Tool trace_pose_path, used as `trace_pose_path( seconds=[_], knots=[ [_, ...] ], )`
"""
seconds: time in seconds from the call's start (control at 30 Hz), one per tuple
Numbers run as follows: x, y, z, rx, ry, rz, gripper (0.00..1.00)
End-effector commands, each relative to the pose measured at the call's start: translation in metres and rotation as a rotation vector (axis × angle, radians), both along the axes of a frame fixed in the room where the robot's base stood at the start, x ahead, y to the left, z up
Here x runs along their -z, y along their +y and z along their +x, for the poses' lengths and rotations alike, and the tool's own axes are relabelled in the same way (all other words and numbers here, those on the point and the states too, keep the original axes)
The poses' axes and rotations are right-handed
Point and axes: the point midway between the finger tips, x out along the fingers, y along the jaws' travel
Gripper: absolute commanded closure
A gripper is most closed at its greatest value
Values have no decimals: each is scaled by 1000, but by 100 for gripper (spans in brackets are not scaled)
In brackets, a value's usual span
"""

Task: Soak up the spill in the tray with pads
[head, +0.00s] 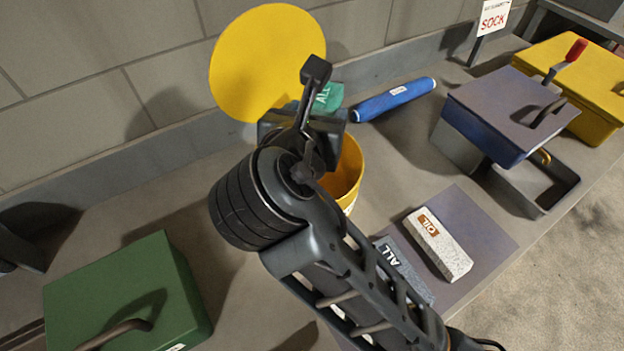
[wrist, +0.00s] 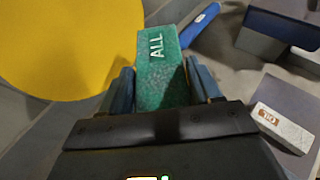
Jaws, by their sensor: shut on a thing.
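My gripper (wrist: 163,82) is shut on a green pad marked ALL (wrist: 162,62), its fingers on both sides of it. In the head view the pad (head: 327,97) shows behind my wrist, near the rim of a yellow bucket (head: 347,175). A white pad marked OIL (head: 440,246) and a grey pad marked ALL (head: 392,262) lie on a purple-grey mat (head: 487,222); my arm partly covers the grey one.
A large yellow disc (head: 262,60) stands up behind the bucket. A blue roll (head: 395,99) lies near the wall by a SOCK sign (head: 494,15). The blue box (head: 490,120), a yellow box (head: 592,85) and a green box (head: 125,295) stand on the bench.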

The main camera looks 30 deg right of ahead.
Motion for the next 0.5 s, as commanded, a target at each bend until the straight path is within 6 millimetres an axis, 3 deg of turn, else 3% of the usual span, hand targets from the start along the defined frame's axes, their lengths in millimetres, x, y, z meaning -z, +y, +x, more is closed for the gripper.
trace_pose_path(
  seconds=[0.03, 0.1, 0.5],
  knots=[
    [14, 0, 0, 0, 0, 0, 71],
    [22, 0, 0, -1, 0, 0, 71],
    [34, 0, 0, -1, 0, 0, 71]
  ],
)
